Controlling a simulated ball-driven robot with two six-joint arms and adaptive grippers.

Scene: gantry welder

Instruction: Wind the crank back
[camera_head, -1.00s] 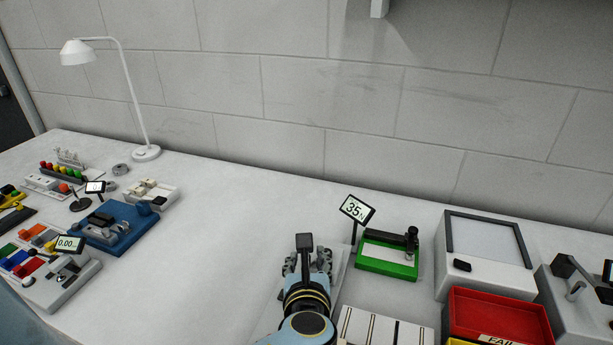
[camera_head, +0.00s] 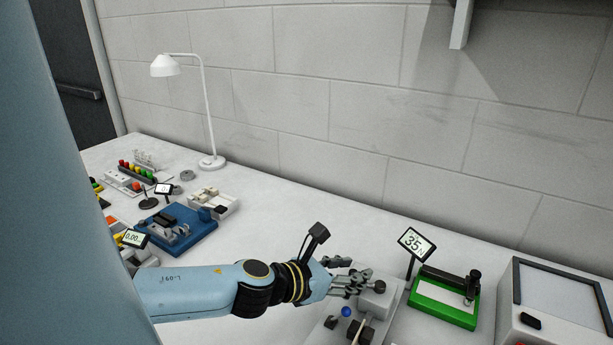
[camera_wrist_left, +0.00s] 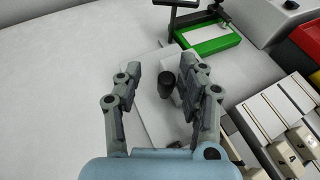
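A pale grey fixture (camera_head: 374,303) on the table bears a dark upright knob (camera_head: 379,287). I cannot tell for sure whether this knob is the crank's handle. My left gripper (camera_head: 352,281) reaches in from the left, with its fingers at the near left of the knob. In the left wrist view, the gripper (camera_wrist_left: 161,70) is open, and the dark knob (camera_wrist_left: 166,84) shows between its fingers, with gaps on both sides. Contact does not show. The fingers hide part of the fixture. My right gripper is not in view.
A display reading 35 (camera_head: 416,243) and a green-based fixture (camera_head: 445,305) stand just right of the gripper. A white box (camera_head: 552,300) stands farther right. A blue fixture (camera_head: 180,238) and a lamp (camera_head: 211,162) are at the left.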

